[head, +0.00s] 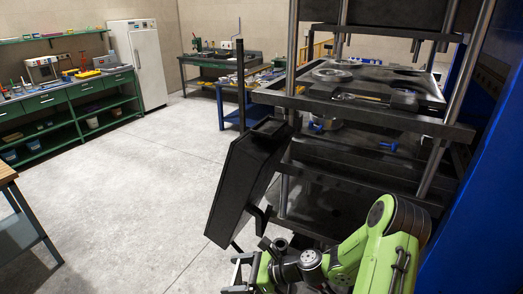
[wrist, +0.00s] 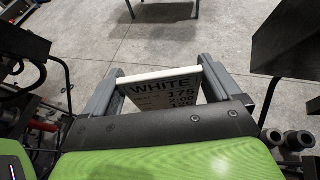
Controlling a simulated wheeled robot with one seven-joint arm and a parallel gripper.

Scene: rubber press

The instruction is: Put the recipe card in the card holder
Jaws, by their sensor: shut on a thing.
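My gripper (wrist: 160,78) is shut on the recipe card (wrist: 165,88) in the wrist view. The card is a pale plate with dark print reading "WHITE" and "175" above smaller figures. One finger is at each side edge of the card. In the head view my gripper (head: 240,275) is low in the middle, just below and beside a black tilted box on the press. The card cannot be made out in the head view. I cannot clearly pick out the card holder in either view.
The black tilted box (head: 245,180) hangs at the front left of the press frame (head: 350,117). A blue wall panel (head: 480,190) is at the right. Green benches (head: 70,105) and a white fridge (head: 138,60) stand at the back. The grey floor (head: 150,180) at left is clear.

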